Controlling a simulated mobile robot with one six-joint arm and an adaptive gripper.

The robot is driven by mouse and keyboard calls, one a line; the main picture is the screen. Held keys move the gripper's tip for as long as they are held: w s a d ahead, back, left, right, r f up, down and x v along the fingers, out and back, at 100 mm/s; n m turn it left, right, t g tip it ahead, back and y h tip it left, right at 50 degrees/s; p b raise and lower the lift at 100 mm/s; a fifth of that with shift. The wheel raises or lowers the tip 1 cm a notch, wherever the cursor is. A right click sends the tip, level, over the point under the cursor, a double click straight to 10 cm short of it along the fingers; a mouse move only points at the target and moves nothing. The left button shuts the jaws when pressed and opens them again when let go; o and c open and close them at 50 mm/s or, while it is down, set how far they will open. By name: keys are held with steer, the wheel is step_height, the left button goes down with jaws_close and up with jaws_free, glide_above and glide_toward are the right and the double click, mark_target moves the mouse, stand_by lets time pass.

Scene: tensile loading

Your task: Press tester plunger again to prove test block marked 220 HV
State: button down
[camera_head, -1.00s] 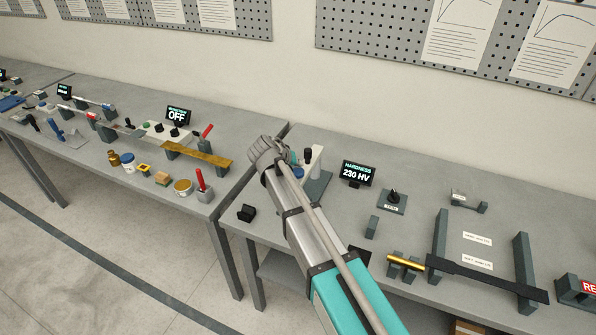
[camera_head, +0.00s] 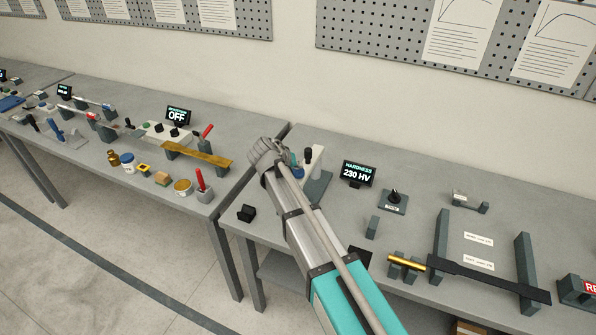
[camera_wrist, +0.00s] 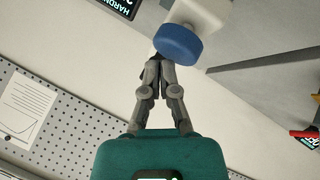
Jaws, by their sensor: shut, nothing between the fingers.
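The hardness tester (camera_head: 316,160) stands on the right bench, a pale upright with a dark base, partly hidden behind my arm. Its display (camera_head: 358,173) reads HARDNESS 230 HV. In the wrist view a round blue cap (camera_wrist: 178,42) sits on a white body (camera_wrist: 204,14), and I take it for the tester's plunger. My gripper (camera_wrist: 155,62) is shut and empty, its fingertips right at the cap's edge; I cannot tell whether they touch. I cannot make out the 220 HV test block.
A black knob on a plate (camera_head: 393,200) stands right of the display. A brass rod on a stand (camera_head: 406,262) and a dark bar (camera_head: 480,278) lie near the front edge. The left bench (camera_head: 100,140) is crowded. A pegboard wall (camera_head: 400,40) is behind.

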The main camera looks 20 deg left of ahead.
steer(key=shift+f+b, duration=0.75)
stand_by(1.0)
steer(key=shift+s+d+f+b, duration=0.2)
steer(key=shift+f+b, duration=0.1)
steer(key=shift+b, duration=0.05)
stand_by(1.0)
steer(key=shift+w+r, duration=0.1)
steer(key=shift+w+a+r+p, duration=0.1)
steer(key=shift+w+r+p, duration=0.05)
steer(key=shift+r+p, duration=0.55)
steer(key=shift+w+r+p, duration=0.1)
steer(key=shift+r+p, duration=0.45)
steer(key=shift+p, duration=0.15)
step_height(320, 180, up, 5)
steer(key=p, duration=0.5)
stand_by(0.7)
